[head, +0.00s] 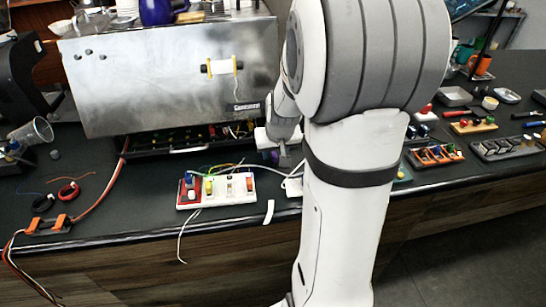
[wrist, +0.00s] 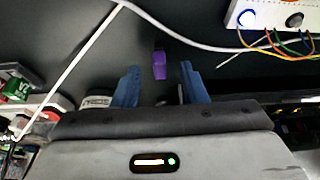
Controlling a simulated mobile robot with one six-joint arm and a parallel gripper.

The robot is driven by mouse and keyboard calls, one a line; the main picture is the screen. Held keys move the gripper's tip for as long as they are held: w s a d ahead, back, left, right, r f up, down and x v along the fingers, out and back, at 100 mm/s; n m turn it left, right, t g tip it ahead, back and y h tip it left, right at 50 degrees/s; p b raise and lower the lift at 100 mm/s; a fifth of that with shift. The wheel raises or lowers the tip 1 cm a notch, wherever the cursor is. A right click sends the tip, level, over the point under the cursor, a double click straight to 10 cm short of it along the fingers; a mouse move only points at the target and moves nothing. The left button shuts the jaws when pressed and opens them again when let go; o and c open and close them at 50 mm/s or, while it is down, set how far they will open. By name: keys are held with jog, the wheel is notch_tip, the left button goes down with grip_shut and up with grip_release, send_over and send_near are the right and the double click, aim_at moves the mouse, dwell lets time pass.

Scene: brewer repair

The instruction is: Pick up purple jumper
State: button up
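The purple jumper (wrist: 159,64) is a small purple piece on the dark counter in the wrist view, between and just beyond my fingertips. My gripper (wrist: 159,84) has its two blue fingers spread wide apart, with nothing held between them. In the head view my gripper (head: 284,150) is low over the counter behind the white board, partly hidden by my arm. A small purple patch (head: 271,156) shows beside it there, too small to make out clearly.
A white board (head: 232,188) with coloured parts and wires stands left of my arm. The metal brewer (head: 165,85) with an open drawer (head: 185,140) is behind. A white cable (wrist: 85,65) crosses the counter near the jumper. Trays with parts (head: 435,155) lie at right.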

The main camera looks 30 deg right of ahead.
jog(key=shift+w+f, duration=0.25)
jog(key=shift+f, duration=0.3)
jog(key=shift+c, duration=0.5)
grip_shut()
